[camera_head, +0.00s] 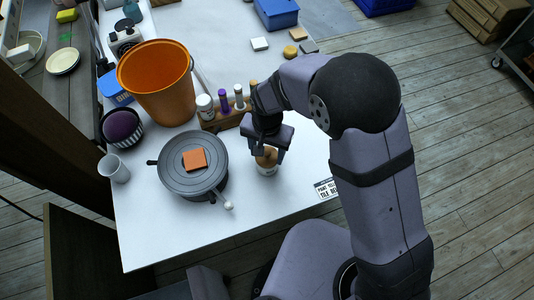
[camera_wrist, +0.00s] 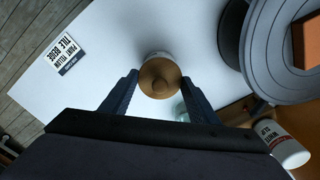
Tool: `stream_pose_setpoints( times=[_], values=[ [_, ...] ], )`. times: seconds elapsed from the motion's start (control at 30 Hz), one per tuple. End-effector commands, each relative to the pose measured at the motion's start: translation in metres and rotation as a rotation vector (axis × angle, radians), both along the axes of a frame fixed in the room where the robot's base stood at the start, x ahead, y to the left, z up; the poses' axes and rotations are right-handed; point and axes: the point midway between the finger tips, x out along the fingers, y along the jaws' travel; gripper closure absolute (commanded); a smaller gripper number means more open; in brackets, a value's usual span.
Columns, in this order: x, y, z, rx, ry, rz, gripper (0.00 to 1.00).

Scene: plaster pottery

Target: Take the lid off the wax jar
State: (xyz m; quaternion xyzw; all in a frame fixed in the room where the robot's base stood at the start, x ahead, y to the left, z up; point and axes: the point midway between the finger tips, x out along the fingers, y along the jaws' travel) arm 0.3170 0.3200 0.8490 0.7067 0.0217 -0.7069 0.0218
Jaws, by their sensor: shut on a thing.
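The wax jar (camera_head: 267,170) is a small pale jar near the front of the white table, right of the turntable. In the wrist view the two dark fingers (camera_wrist: 160,84) flank the lid. The lid hides most of the jar there, and I cannot tell whether a gap lies between lid and jar.
A grey turntable (camera_head: 178,175) with an orange tile (camera_head: 194,160) stands close left. A wooden rack (camera_head: 226,118) of bottles is just behind, with an orange bucket (camera_head: 160,95) beyond. A printed card (camera_head: 326,188) lies right. The table front is clear.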

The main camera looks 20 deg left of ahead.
Motion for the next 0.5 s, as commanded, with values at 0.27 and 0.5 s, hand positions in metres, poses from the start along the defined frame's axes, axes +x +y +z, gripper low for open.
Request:
stream_pose_setpoints(
  times=[0.27,0.5],
  values=[
    [0.001,0.001,0.041,0.004,-0.004,0.000,0.67],
    [0.001,0.001,0.076,0.003,-0.003,0.000,0.67]
  ],
)
